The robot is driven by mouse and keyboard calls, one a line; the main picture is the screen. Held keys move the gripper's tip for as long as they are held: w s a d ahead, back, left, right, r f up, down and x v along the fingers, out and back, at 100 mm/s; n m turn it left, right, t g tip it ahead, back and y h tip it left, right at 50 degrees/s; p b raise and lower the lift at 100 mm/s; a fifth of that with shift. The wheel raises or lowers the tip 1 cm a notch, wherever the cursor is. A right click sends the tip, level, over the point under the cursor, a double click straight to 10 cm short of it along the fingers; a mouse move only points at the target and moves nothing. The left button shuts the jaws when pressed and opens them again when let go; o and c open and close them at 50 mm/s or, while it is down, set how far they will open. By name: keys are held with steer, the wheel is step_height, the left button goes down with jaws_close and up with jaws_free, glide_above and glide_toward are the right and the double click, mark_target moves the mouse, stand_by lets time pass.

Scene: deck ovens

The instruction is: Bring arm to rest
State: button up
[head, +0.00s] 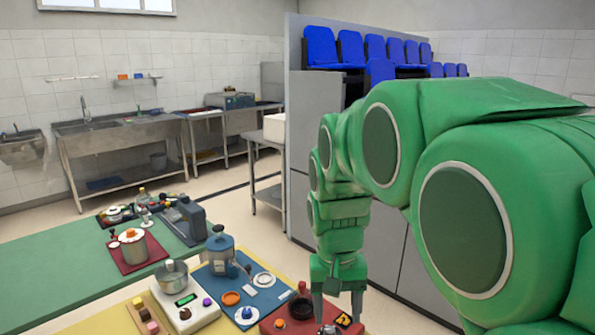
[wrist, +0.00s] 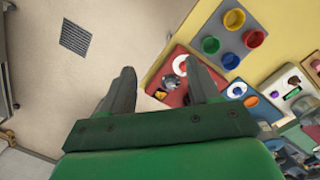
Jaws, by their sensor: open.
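My green arm reaches in from the right of the head view and bends down. My gripper (head: 338,303) points downward over the front right edge of the yellow table (head: 90,325). In the wrist view my gripper (wrist: 161,82) has its two dark fingers spread apart, with nothing between them. Behind the fingers in that view are bare floor and part of a red mat (wrist: 151,85). The gripper hides part of the red mat in the head view.
A blue mat (head: 222,291), a white scale-like device (head: 190,322) and a green table (head: 60,255) lie left of my gripper. The wrist view shows a grey board (wrist: 219,29) with coloured cups. A floor drain (wrist: 75,38) lies on open floor.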

steer(key=s+d+f, duration=0.2)
steer(key=s+d, duration=0.2)
steer(key=s, duration=0.7)
steer(key=s+d+f, duration=0.1)
steer(key=s+d, duration=0.2)
steer(key=s, duration=0.8)
steer(key=shift+s+d+f+g+y, duration=0.2)
steer(key=shift+d+f+g+y, duration=0.1)
steer(key=shift+d+f+g, duration=0.1)
steer(key=shift+a, duration=0.1)
